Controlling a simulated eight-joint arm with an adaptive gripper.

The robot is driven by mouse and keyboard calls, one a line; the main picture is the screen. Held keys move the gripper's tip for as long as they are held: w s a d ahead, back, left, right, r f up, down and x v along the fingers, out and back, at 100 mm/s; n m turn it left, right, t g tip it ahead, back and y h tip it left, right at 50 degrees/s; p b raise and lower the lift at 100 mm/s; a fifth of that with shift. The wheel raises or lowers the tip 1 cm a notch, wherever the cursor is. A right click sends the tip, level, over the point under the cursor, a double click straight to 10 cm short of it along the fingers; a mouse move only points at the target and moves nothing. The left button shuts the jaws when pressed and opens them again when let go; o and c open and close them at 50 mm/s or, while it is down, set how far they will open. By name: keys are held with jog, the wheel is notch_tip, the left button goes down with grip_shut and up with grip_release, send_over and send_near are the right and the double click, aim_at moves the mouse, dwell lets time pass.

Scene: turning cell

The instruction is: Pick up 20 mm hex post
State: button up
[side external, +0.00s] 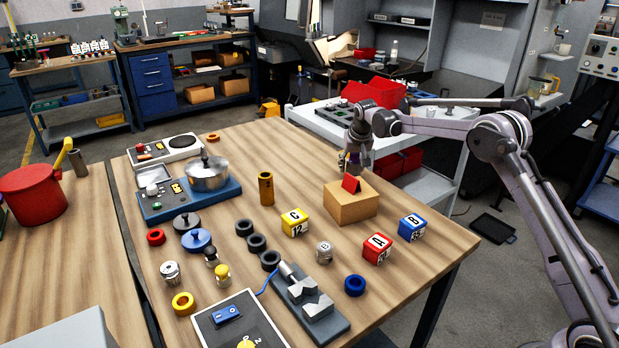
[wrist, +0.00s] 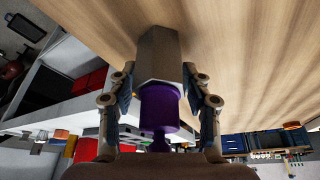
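The hex post (wrist: 159,55) is a grey six-sided bar with a purple round end (wrist: 158,108). In the wrist view it lies between the two fingers of my gripper (wrist: 158,72), with the purple end towards my palm and the grey end towards the wooden table. The fingertips sit against both sides of the grey part, and my gripper looks shut on it. In the side view my gripper (side external: 352,166) points down behind a tan block, and only a little purple shows there. I cannot tell whether the post's far end touches the table.
The tan block (side external: 349,206) with a red wedge stands close in front of my gripper. Yellow (side external: 295,222), red (side external: 377,249) and blue (side external: 412,227) lettered cubes are nearby. A brass cylinder (side external: 266,188) stands to the left. A white cart (side external: 310,123) is behind the table (side external: 300,155).

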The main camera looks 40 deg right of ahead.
grip_shut()
jog(key=shift+r, duration=0.2)
